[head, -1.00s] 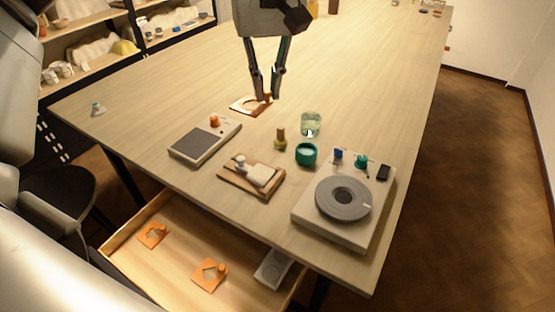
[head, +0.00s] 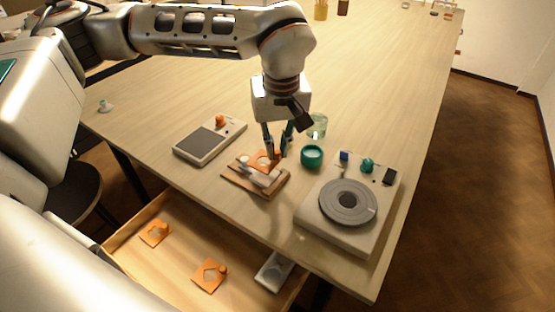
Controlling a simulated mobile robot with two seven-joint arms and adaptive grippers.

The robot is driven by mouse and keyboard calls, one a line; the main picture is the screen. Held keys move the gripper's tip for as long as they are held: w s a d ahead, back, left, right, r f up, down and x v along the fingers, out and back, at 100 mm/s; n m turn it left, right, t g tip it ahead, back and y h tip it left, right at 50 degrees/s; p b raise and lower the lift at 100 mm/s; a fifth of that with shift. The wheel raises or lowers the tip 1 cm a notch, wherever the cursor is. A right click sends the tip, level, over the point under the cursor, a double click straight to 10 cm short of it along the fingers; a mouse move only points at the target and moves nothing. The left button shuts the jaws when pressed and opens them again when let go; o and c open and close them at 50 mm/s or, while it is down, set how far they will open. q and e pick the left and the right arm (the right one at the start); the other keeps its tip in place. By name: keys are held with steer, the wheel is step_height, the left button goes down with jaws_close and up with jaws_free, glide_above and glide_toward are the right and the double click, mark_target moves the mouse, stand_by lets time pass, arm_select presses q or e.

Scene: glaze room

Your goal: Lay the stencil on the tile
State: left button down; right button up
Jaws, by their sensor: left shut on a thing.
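The orange stencil (head: 263,160) with its cut-out is in my left gripper (head: 277,152), whose fingers are shut on its upright grip. The stencil hangs over the back part of a small wooden board (head: 271,191). A pale block, perhaps the tile (head: 258,178), shows on the board, partly covered by the stencil. I cannot tell whether the stencil touches it or is still above it. My right gripper is not in view.
A teal cup (head: 311,157) and a glass (head: 317,127) stand close right of the gripper. A turntable device (head: 312,237) is to the right, a flat grey-topped device (head: 188,157) to the left. The open drawer (head: 128,229) holds more orange stencils (head: 209,275).

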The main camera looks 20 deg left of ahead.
mark_target(278, 154)
arm_select(q)
steer(key=shift+f, duration=2)
steer(key=shift+f, duration=0.15)
steer(key=c, duration=2.1)
jaws_free()
steer(key=r, duration=0.4)
steer(key=s+r, duration=0.1)
steer(key=r, duration=0.3)
steer(key=d+r, duration=0.1)
steer(key=r, duration=0.3)
steer(key=shift+s+r, duration=0.15)
steer(key=shift+s, duration=0.05)
steer(key=shift+d, duration=0.1)
